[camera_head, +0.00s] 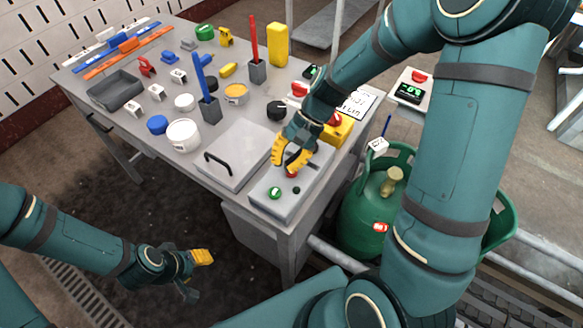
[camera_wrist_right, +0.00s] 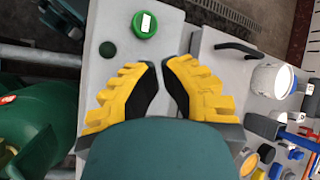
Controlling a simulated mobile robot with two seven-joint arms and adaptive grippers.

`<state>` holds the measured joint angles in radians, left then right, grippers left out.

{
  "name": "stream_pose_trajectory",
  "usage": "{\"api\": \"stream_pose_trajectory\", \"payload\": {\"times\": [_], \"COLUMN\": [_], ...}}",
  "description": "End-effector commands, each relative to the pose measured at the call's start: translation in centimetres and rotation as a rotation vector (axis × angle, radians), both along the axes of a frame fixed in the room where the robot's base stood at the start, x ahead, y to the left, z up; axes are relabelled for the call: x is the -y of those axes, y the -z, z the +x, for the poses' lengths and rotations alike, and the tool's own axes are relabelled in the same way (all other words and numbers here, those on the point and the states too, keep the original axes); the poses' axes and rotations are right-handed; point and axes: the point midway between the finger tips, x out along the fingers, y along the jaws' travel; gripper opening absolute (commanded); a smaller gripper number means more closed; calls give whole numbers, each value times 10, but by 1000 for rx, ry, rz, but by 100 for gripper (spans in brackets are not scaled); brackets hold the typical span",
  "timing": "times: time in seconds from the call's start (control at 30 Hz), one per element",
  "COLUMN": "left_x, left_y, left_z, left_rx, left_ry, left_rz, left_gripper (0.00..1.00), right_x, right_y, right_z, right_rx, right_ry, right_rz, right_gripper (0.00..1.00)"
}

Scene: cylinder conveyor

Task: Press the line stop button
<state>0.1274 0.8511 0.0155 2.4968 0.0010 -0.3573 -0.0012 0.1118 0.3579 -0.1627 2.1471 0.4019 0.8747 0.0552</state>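A grey control box (camera_head: 262,201) stands at the table's front right corner. It bears a green button (camera_head: 274,193), a small black button (camera_head: 297,189) and a red button (camera_head: 291,174). My right gripper (camera_head: 284,165) is over the box with its yellow fingers pointing down, tips close to the red button and partly covering it. In the right wrist view, its fingers (camera_wrist_right: 158,66) are a little apart with nothing seen between them; the green button (camera_wrist_right: 145,24) and black button (camera_wrist_right: 107,50) show, the red one is hidden. My left gripper (camera_head: 202,274) is open and empty, low before the table.
A grey plate with a black handle (camera_head: 232,155) lies left of the box. A yellow box with a red button (camera_head: 338,130) stands behind. A green gas cylinder (camera_head: 365,215) is at right. Tools and parts cover the table (camera_head: 190,150).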

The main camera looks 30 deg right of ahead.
Motion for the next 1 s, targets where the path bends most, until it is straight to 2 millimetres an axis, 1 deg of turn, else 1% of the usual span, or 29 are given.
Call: {"api": "stream_pose_trajectory", "payload": {"times": [0.53, 0.63, 1.0], "left_x": [0, 0, 0], "left_y": [-42, -44, -42], "left_z": [0, 0, 0], "left_rx": [0, 0, 0], "left_ry": [0, 0, 0], "left_rz": [0, 0, 0], "left_gripper": [47, 47, 47], "right_x": [0, 0, 0], "right_y": [-48, -51, -49], "right_z": [0, 0, 0], "right_rx": [0, 0, 0], "right_ry": [0, 0, 0], "right_rz": [0, 0, 0], "right_gripper": [0, 0, 0]}}
